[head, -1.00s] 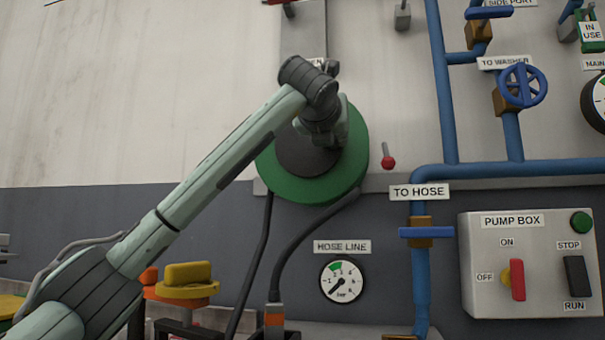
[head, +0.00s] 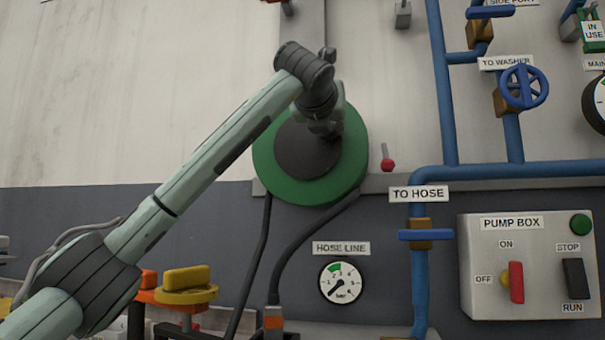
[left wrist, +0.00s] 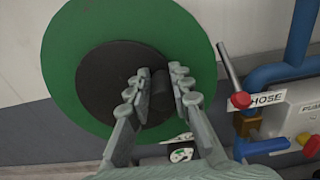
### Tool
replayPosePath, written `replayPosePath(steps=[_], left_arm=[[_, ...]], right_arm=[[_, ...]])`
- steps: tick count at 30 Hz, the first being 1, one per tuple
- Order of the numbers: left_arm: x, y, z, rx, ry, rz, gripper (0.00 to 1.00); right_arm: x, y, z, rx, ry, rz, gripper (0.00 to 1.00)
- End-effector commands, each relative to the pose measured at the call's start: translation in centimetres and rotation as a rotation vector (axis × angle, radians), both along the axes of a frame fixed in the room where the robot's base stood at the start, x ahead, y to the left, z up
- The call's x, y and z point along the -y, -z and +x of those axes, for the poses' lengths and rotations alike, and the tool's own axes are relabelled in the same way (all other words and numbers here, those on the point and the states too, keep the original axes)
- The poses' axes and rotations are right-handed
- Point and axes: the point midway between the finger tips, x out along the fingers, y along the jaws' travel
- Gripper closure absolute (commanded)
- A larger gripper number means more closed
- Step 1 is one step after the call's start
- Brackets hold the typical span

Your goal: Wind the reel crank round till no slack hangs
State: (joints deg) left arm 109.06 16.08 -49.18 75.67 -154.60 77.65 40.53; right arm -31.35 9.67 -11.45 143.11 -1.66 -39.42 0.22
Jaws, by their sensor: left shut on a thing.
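The reel (head: 345,175) is a green disc with a dark hub, mounted on the wall in the head view. It also fills the upper left of the left wrist view (left wrist: 75,45). My left gripper (left wrist: 159,88) is shut on the crank handle (left wrist: 160,95), a dark stub standing out from the hub, with one finger on each side. In the head view my left wrist and gripper (head: 326,124) cover the handle and the hub's upper right. Dark hose (head: 302,232) hangs from the reel's lower right and curves down to an orange-banded fitting. My right gripper is not in view.
A red-knobbed lever (head: 388,164) is close right of the reel. Blue pipes (head: 444,90) with valves and a pump box (head: 530,262) stand farther right. A round gauge (head: 341,284) is below the reel. A yellow knob (head: 187,283) is at lower left.

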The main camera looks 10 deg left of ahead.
Motion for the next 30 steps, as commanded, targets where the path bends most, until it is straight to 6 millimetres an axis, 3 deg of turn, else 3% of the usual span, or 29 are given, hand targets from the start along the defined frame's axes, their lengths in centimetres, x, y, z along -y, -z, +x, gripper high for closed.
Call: replayPosePath(steps=[30], left_arm=[[-2.0,-1.5,0.1,-0.003,-0.019,-0.003,1.0]], right_arm=[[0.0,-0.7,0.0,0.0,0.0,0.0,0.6]])
